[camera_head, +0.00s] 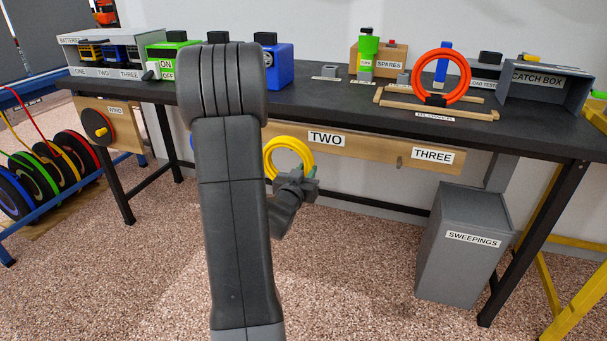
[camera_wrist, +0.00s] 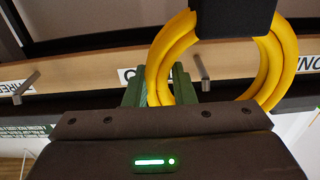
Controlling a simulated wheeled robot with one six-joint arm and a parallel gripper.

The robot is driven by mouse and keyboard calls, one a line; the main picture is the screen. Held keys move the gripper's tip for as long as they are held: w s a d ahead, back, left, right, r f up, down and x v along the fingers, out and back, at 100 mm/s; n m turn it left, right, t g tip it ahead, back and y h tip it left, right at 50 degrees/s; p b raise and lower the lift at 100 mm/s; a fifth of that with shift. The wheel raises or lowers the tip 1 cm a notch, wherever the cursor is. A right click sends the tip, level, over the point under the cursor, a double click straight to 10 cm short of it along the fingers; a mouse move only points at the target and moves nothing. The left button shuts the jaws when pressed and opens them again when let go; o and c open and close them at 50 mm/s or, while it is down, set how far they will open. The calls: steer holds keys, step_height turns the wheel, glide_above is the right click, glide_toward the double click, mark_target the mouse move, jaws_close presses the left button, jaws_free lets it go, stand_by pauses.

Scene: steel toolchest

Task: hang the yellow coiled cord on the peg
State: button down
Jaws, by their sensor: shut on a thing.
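The yellow coiled cord (camera_head: 288,141) is a ring held upright in front of the bench's front board. My gripper (camera_head: 299,181) is shut on its lower right part. In the wrist view the green fingers (camera_wrist: 160,88) grip the cord (camera_wrist: 285,50) at one side, and a dark block (camera_wrist: 236,15) sits on the ring. A grey peg (camera_wrist: 203,70) near the TWO label shows through the ring's opening. I cannot tell whether the ring is around it or just in front. Another peg (camera_head: 400,162) beside the THREE label (camera_head: 432,155) is bare; it also shows in the wrist view (camera_wrist: 27,87).
The wooden board (camera_head: 365,150) runs along the bench front. An orange ring (camera_head: 467,76) stands on the bench top, with a catch box (camera_head: 545,88) to its right. A grey sweepings bin (camera_head: 462,262) stands below. A reel rack is at far left; the floor in front is clear.

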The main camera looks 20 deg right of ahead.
steer(key=shift+p+x, duration=0.6)
steer(key=shift+x, duration=1.75)
steer(key=shift+w+d+f+b, duration=0.2)
steer(key=shift+w+f+b, duration=0.1)
steer(key=shift+f+b, duration=0.3)
steer(key=shift+w+d+f+b, duration=0.25)
steer(key=shift+w+f+b, duration=0.05)
steer(key=shift+f+b, duration=0.3)
steer(key=c, duration=1.1)
jaws_free()
steer(key=shift+c, duration=0.2)
steer(key=shift+s+a, duration=0.1)
steer(key=b+v, duration=0.2)
steer(key=v, duration=0.8)
steer(key=shift+s+a+b, duration=0.25)
steer(key=shift+s+b, duration=0.05)
